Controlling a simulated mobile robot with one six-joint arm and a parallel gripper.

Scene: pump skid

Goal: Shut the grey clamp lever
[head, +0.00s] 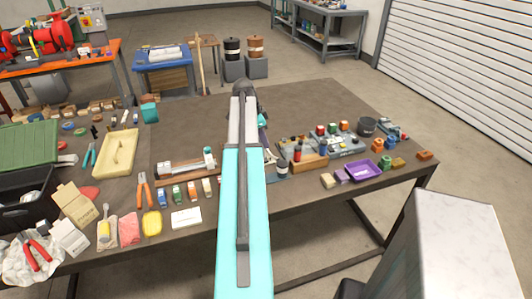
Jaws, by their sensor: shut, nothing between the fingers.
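I cannot make out the grey clamp lever for certain. A grey fixture (350,147) with several coloured caps stands on the right part of the dark workbench (200,114). A wooden block with a metal bar (182,172) lies left of my arm. My arm, turquoise and grey, reaches up the middle of the head view over the bench and hides what is behind it. My gripper's fingers do not show; the arm covers that area, so I cannot see what they are near.
A purple tray (363,168) lies near the right front edge, with small coloured blocks around it. Red-handled pliers (38,254), a yellow sponge (152,223) and a beige tray (116,152) crowd the left side.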

